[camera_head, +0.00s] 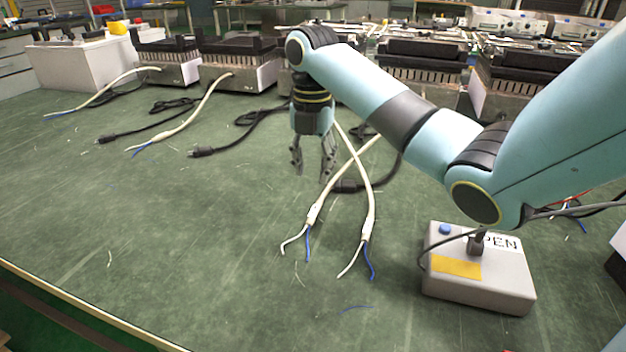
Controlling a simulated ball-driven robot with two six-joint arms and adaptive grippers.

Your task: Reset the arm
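My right arm (405,110) comes in from the right, light blue with dark joints, and reaches across to the middle of the bench. My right gripper (313,172) hangs pointing down, with its dark fingers spread apart and green bench showing between them. It looks empty. White cables (340,190) with bare white and blue ends cross just to the right of its fingers; whether they touch is unclear. My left gripper is not in view.
A grey box (479,283) with a blue button, yellow label and partly hidden lettering stands at the front right, below my arm. Heating units (238,76) line the back, with white and black cables running forward. The green bench's front left (170,230) is mostly clear.

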